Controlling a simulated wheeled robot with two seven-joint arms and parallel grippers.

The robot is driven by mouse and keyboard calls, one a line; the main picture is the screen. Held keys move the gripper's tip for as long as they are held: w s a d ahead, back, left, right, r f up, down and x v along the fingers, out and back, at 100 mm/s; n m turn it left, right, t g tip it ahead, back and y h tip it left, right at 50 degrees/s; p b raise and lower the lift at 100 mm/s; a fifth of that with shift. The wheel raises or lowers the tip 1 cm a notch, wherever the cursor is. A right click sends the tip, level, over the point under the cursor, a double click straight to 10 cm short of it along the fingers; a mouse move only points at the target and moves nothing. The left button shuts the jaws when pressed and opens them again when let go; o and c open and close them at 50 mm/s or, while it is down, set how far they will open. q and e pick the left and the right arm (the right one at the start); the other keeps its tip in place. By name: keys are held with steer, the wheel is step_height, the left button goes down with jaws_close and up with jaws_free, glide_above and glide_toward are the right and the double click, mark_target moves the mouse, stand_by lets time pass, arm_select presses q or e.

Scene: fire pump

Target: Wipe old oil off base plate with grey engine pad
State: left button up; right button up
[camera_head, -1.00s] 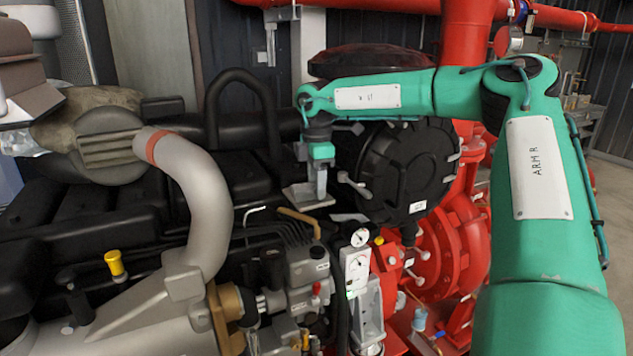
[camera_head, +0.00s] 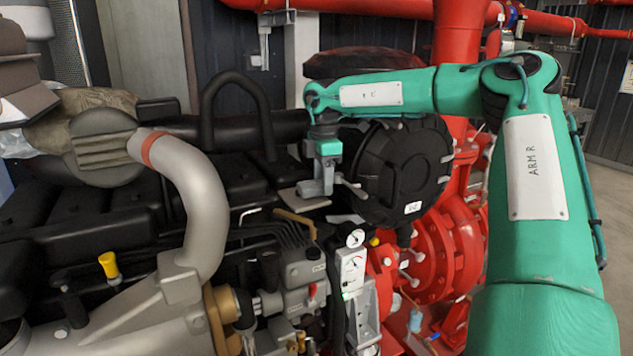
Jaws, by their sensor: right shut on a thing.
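My right gripper (camera_head: 317,187) points down above the engine, left of the big black round housing. It appears shut on a small grey piece at its tip, which I take for the grey engine pad; pad and grey fingers are hard to tell apart. Just below it lies a flat light-grey plate (camera_head: 292,202), probably the base plate, partly covered by the gripper. I cannot tell whether the gripped piece touches the plate. Any old oil is too small or hidden to make out. My left gripper is not in view.
The black round housing (camera_head: 395,180) stands close to the right of the gripper. A black hoop pipe (camera_head: 240,85) rises behind to the left. A brown bent pipe (camera_head: 294,219), a gauge (camera_head: 355,239) and a silver curved duct (camera_head: 200,210) crowd the front.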

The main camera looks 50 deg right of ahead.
mark_target(312, 185)
steer(key=shift+a+f+b, duration=0.25)
steer(key=shift+f+b, duration=0.2)
steer(key=shift+a, duration=0.3)
steer(key=shift+w+a+r+b, duration=0.1)
steer(key=shift+w+a+b, duration=0.25)
steer(key=shift+a, duration=0.25)
steer(key=shift+w+a+r, duration=0.1)
steer(key=shift+a+r, duration=0.05)
steer(key=shift+a, duration=0.05)
steer(key=shift+r, duration=0.1)
steer(key=shift+r+p, duration=1.55)
steer(key=shift+r, duration=1.45)
